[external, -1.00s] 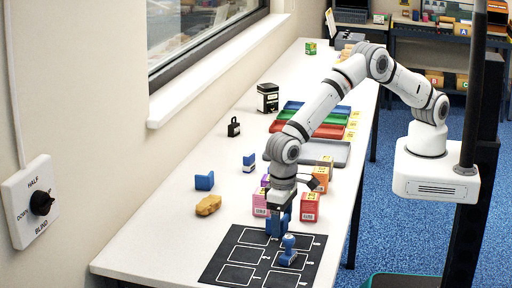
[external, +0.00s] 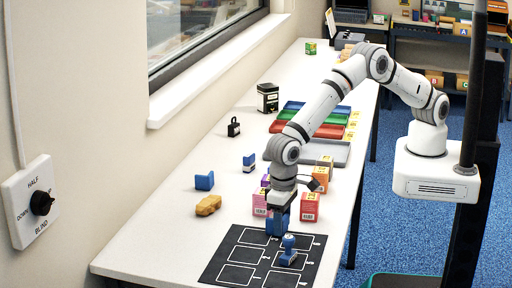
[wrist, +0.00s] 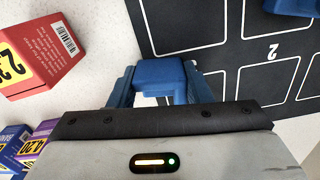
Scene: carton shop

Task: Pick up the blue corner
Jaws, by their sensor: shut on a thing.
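My gripper (external: 279,213) is low over the back edge of the black mat (external: 236,272) and shut on a blue piece, which I take to be the blue corner (external: 276,226). In the wrist view the blue corner (wrist: 161,76) shows as a solid blue block with a rounded edge between the fingers of my gripper (wrist: 163,90). Its underside is hidden, and I cannot tell whether it touches the table. A similar blue L-shaped piece (external: 204,181) stands apart at the left.
A blue knobbed piece (external: 288,251) stands on the mat close in front. Red (external: 309,207) and pink (external: 261,204) boxes stand close to my gripper. A tan piece (external: 208,205) lies left. Coloured trays (external: 290,127) are farther back. The table's left front is clear.

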